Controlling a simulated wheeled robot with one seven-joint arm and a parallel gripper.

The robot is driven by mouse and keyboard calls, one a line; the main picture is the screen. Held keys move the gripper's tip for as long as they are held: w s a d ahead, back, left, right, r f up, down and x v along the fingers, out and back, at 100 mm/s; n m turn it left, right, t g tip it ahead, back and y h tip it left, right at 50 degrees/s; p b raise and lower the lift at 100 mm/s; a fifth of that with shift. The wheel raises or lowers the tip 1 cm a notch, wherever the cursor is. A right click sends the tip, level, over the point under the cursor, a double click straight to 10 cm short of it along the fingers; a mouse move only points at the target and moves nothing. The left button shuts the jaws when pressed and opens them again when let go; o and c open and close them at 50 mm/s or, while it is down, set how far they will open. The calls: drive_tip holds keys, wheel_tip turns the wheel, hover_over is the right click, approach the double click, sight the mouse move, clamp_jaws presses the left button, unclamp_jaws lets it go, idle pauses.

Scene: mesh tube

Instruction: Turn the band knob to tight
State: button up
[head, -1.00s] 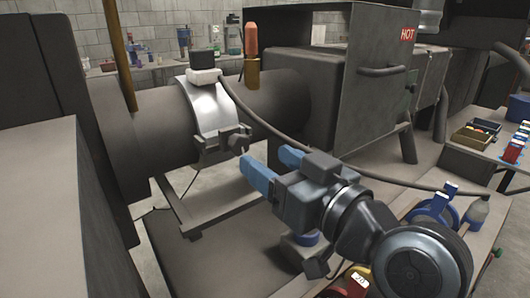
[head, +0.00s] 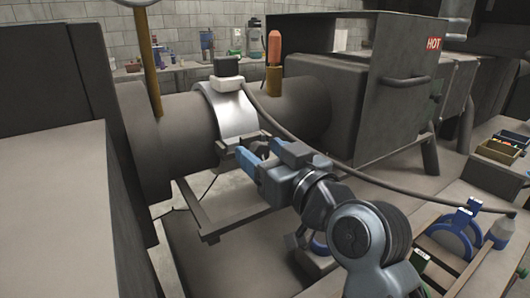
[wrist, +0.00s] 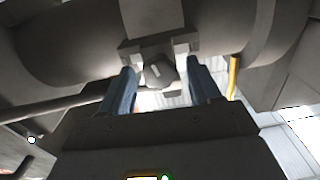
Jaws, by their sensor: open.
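A shiny metal band (head: 232,110) wraps around the large grey tube (head: 172,128). The grey band knob (wrist: 159,72) sits on a clamp block (wrist: 146,48) on the band's near side, with a light mark on its face. My gripper (head: 252,151) is open, with its blue fingers pointing at the clamp. In the wrist view the knob shows between the two fingertips, with a gap on each side. I cannot tell how deep the fingers reach around it. In the head view the gripper hides most of the knob.
A white-and-black box (head: 227,72) sits on top of the band, with a cable (head: 330,160) running right. An orange-handled tool (head: 274,50) stands behind it. A dark cabinet marked HOT (head: 400,80) is at right. A frame (head: 205,218) lies below the tube.

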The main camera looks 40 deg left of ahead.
drive_tip(key=shift+c, duration=0.2)
drive_tip(key=c, duration=1)
drive_tip(key=shift+m, duration=0.3)
drive_tip(key=m+p, duration=0.3)
drive_tip(key=m, duration=0.1)
drive_tip(key=shift+r+m, duration=0.15)
drive_tip(key=shift+m, duration=0.15)
drive_tip(key=m+p, duration=0.3)
drive_tip(key=m, duration=0.2)
drive_tip(key=shift+w+d+m+p, duration=0.1)
drive_tip(key=shift+w+m+p, duration=0.05)
drive_tip(key=shift+m+p, duration=0.2)
drive_tip(key=m+p, duration=0.3)
drive_tip(key=m, duration=0.2)
drive_tip(key=shift+p, duration=0.3)
drive_tip(key=shift+f+m+p, duration=0.2)
drive_tip(key=shift+m+p, duration=0.15)
drive_tip(key=shift+m, duration=0.8)
drive_tip(key=shift+f+m+p, duration=0.15)
drive_tip(key=shift+m+p, duration=0.15)
drive_tip(key=shift+m, duration=0.8)
